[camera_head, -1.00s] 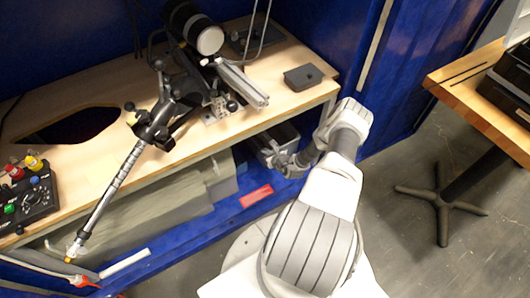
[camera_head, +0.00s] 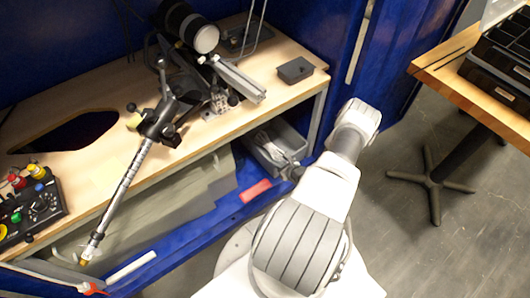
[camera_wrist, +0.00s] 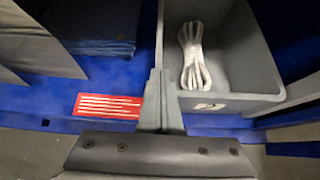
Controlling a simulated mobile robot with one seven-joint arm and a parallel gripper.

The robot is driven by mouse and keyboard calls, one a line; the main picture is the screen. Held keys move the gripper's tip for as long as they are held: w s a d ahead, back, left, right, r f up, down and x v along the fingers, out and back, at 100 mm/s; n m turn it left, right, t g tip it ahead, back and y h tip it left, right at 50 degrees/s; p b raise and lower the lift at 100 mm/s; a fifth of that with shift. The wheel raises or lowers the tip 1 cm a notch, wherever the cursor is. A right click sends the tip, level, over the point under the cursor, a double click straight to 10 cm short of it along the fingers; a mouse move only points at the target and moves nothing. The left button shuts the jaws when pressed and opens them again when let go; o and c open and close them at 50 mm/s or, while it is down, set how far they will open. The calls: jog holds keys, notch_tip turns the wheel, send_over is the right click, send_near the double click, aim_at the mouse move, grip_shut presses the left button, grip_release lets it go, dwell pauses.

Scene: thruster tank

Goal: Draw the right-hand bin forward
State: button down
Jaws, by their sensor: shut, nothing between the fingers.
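The right-hand bin (camera_head: 258,157) is a grey open-topped box under the right end of the workbench, with a coiled white rope (camera_wrist: 192,55) inside. In the wrist view the bin (camera_wrist: 245,103) fills the upper right, with a small white label on its front. My gripper (camera_wrist: 160,78) is shut and empty, with its fingers at the bin's left front corner, overlapping its left wall in the picture. I cannot tell whether they touch it. In the head view my gripper (camera_head: 291,170) is small beside the bin's front and partly hidden by my arm.
A red label (camera_head: 255,191) lies on the blue ledge left of the bin; it also shows in the wrist view (camera_wrist: 108,106). The workbench top (camera_head: 110,160) overhangs the bin's back. A bench leg (camera_head: 318,122) stands right of it. A wooden table (camera_head: 455,75) is at far right.

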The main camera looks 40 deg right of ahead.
jog(key=s, duration=0.2)
jog(key=s+f, duration=0.1)
jog(key=shift+s+a, duration=0.25)
jog(key=shift+s, duration=0.15)
jog(key=shift+r, duration=0.15)
jog(key=shift+w+d+r+p, duration=0.1)
jog(key=shift+r+p, duration=0.5)
jog(key=shift+r, duration=0.1)
jog(key=shift+f+b, duration=0.1)
jog(key=shift+b, duration=0.25)
jog(key=s+p, duration=0.1)
jog(key=s, duration=1.1)
jog(key=shift+a+p, duration=0.3)
jog(key=shift+a, duration=0.05)
jog(key=shift+r, duration=0.2)
